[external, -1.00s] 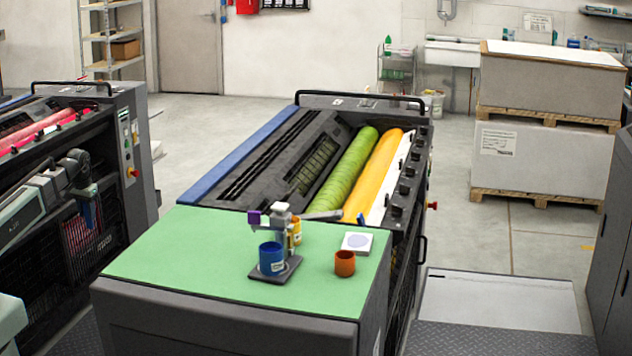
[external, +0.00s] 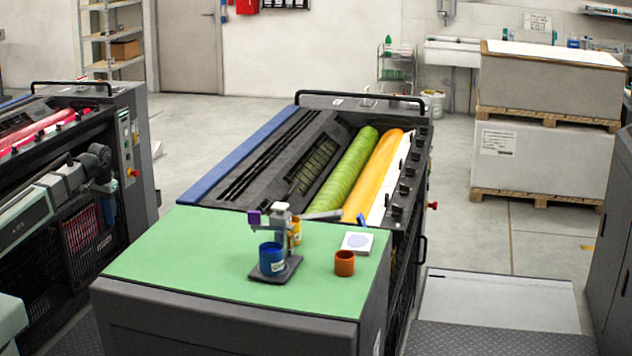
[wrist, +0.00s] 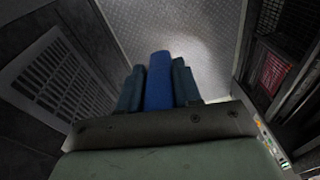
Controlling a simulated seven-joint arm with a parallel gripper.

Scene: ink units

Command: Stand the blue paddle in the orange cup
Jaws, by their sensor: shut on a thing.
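The orange cup (external: 344,263) stands upright near the right side of the green top (external: 190,270) of the middle press; I see nothing standing in it. My gripper (external: 106,186) is at the left, in front of the left press and well away from the cup. In the wrist view, my gripper (wrist: 158,88) is shut on the blue paddle (wrist: 159,82), which sits between two dark teal fingers. The paddle's far end points away from the wrist camera, over the floor.
A dark stand (external: 285,267) with a blue cup (external: 271,259), a purple block (external: 254,217) and a yellow cup behind it is left of the orange cup. A white square (external: 357,243) lies behind the cup. A small blue item (external: 361,219) is at the press edge.

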